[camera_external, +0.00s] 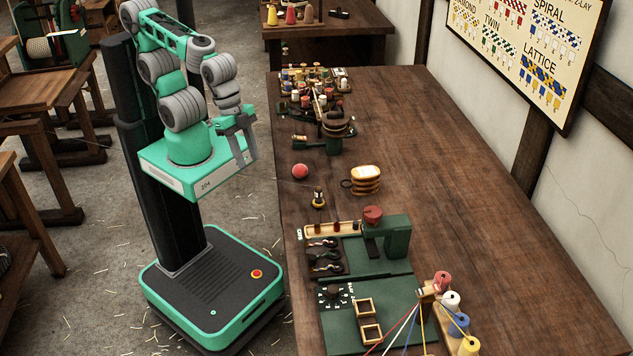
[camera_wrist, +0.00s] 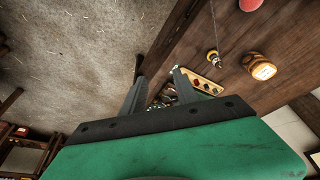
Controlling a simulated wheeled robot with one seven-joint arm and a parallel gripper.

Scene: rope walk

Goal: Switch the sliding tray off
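My gripper (camera_external: 243,148) hangs beside the table's left edge, above my base. Its two fingers are apart with nothing between them, as the wrist view also shows (camera_wrist: 158,80). A narrow pale wooden tray (camera_external: 332,230) with several small coloured pieces lies on the table at the back of the green boards. It may be the sliding tray, but I cannot tell for sure. It also shows in the wrist view (camera_wrist: 205,86), just right of the right finger and well beyond it. I cannot make out its slide position. My gripper touches nothing.
A red ball (camera_external: 300,171), a small dark bell-like piece (camera_external: 318,198) and a banded tan pot (camera_external: 365,180) stand behind the tray. A green stand with a red knob (camera_external: 372,215) is at its right. Spools with coloured strands (camera_external: 450,300) stand in front. The table's right side is clear.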

